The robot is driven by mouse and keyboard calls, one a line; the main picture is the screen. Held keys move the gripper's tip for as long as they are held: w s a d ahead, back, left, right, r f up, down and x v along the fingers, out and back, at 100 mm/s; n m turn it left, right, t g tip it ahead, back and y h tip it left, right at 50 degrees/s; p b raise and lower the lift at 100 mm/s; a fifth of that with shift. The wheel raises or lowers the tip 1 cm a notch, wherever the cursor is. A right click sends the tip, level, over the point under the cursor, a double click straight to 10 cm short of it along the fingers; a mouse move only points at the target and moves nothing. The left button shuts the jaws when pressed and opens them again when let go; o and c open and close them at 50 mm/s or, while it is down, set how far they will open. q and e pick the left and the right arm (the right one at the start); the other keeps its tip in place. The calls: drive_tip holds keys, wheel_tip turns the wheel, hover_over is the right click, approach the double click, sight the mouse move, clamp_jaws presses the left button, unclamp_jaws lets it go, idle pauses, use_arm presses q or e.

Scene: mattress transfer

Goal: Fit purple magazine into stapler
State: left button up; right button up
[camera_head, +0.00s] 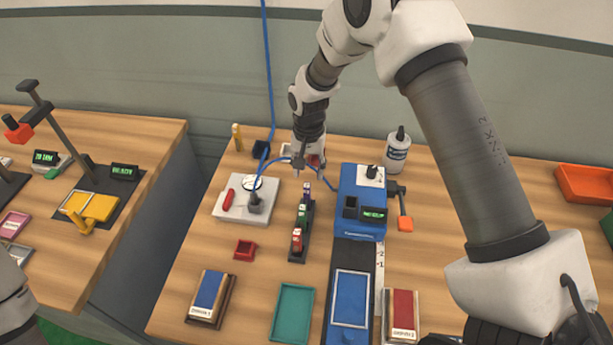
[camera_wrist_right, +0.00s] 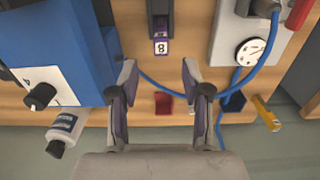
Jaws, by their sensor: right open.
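The purple magazine (camera_head: 307,188) stands at the far end of a dark narrow rack (camera_head: 291,253). In the right wrist view the purple magazine (camera_wrist_right: 160,30) shows a white label with a dark 8. The blue stapler (camera_head: 348,185) stands right of the rack, with a small green display; its blue side (camera_wrist_right: 75,45) fills the left of the wrist view. My right gripper (camera_head: 308,165) is just beyond the rack's far end. In the wrist view its fingers (camera_wrist_right: 159,82) are apart and empty, with the magazine ahead of them, not touching. My left gripper is not in view.
Other magazines, including a green one and a red one (camera_head: 297,240), sit nearer in the rack. A grey plate (camera_head: 230,205) with a dial and blue hose is to the left. A white bottle (camera_head: 397,155) stands behind the stapler. A small red tray (camera_head: 245,250) lies front left.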

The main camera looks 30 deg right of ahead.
sight(307, 186)
drive_tip(key=shift+s+f, duration=0.15)
drive_tip(key=shift+f, duration=0.2)
drive_tip(key=s+a+f+p, duration=0.1)
drive_tip(key=f+p, duration=0.1)
drive_tip(key=shift+s+a+p, duration=0.15)
drive_tip(key=shift+p, duration=0.15)
drive_tip(key=f, duration=0.2)
drive_tip(key=w+f, duration=0.1)
drive_tip(key=shift+d+f+p, duration=0.3)
drive_tip(key=shift+d+f, duration=0.05)
drive_tip(key=shift+w+d+f, duration=0.1)
drive_tip(key=shift+w+f, duration=0.05)
drive_tip(key=shift+f, duration=0.15)
drive_tip(key=shift+s+a+r, duration=0.2)
drive_tip(key=shift+r, duration=0.05)
drive_tip(key=shift+c, duration=1)
drive_tip(key=shift+s+r, duration=0.1)
drive_tip(key=c, duration=0.5)
clamp_jaws()
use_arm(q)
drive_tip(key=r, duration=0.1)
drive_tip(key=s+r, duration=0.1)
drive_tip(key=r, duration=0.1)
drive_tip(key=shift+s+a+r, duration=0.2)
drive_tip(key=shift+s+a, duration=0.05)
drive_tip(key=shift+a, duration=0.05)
